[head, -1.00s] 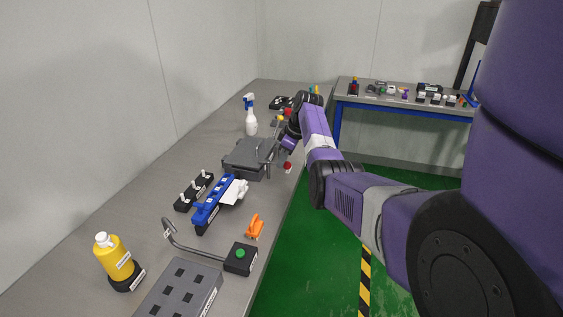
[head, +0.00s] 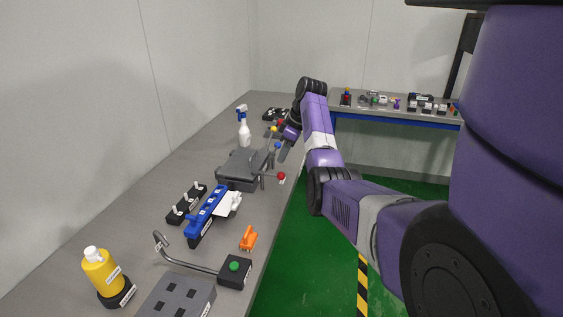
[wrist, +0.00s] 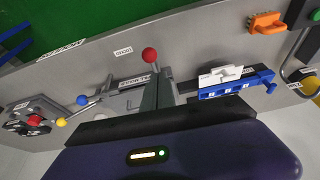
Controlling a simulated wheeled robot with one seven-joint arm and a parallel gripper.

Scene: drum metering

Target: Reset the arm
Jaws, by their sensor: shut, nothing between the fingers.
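My gripper (head: 284,153) hangs above the right edge of the grey bench (head: 180,150) in the head view, where it looks small and partly blurred into the things behind it. In the wrist view its dark fingers (wrist: 158,95) are together with nothing between them. My purple arm reaches from the right of the head view out over the bench edge. A grey box-like device (head: 240,170) sits under and left of the gripper, with a lever ending in a red ball (head: 281,176). The red ball also shows in the wrist view (wrist: 150,55), apart from the fingers.
Near the device are a blue rail fixture (head: 208,213), a black block with white pegs (head: 187,204), an orange piece (head: 249,238), a green button box (head: 235,270), a yellow bottle (head: 101,272) and a spray bottle (head: 243,128). A second bench (head: 400,117) stands behind. Green floor (head: 300,270) is open.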

